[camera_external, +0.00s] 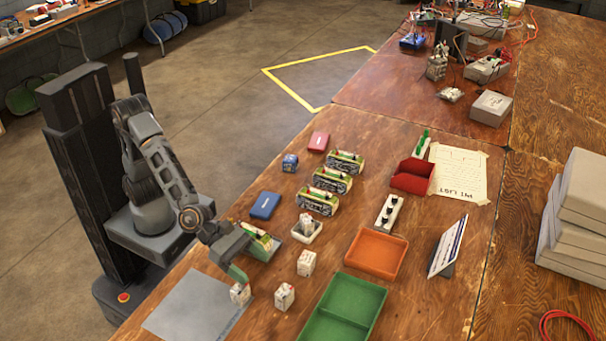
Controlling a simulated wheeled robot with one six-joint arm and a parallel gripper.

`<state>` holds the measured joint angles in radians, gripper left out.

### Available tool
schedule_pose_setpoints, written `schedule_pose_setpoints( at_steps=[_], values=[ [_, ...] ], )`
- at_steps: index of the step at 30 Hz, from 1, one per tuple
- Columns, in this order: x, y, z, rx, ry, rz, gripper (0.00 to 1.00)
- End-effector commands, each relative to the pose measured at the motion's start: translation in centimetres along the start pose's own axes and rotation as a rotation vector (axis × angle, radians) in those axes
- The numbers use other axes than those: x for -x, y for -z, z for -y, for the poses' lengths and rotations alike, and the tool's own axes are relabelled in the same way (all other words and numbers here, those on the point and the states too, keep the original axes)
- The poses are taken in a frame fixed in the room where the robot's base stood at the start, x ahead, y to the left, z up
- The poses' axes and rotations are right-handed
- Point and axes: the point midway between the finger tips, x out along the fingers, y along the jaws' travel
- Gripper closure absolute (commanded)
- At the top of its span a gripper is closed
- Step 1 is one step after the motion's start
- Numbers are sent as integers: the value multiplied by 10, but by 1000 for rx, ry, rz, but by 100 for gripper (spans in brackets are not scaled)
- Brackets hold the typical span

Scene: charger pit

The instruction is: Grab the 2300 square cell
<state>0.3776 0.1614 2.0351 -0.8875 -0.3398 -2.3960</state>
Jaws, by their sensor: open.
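Several white square cells with dark or red tops show in the external view: one at the left (240,294), one right of it (284,297), one further back (306,262), and one in a small white tray (306,230). Their labels are too small to read, so I cannot tell which is the 2300. My gripper (254,267) is open, low over the near-left part of the table. One greenish finger comes down just above and behind the left cell. I cannot tell if it touches. No cell shows between the fingers.
A grey mat (194,308) lies front left. A green two-part tray (342,310), an orange tray (375,253) and a tilted sign (448,246) stand right. Several charger-like units (317,201), a blue case (265,205) and a red case (318,141) lie behind.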

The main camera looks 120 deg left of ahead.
Motion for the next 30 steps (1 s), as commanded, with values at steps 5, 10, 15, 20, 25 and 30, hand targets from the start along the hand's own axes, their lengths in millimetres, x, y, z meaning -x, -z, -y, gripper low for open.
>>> schedule_pose_setpoints(
  at_steps=[5,10,15,20,25,30],
  values=[
    [-35,2,-1,2,-2,-2,23],
    [-58,1,-1,-1,-1,-1,23],
    [-69,0,-1,-1,0,-1,23],
    [-80,1,-2,-2,0,-2,23],
    [-104,2,-2,-2,-1,-3,23],
    [-119,2,-2,-2,0,-1,23]
  ],
)
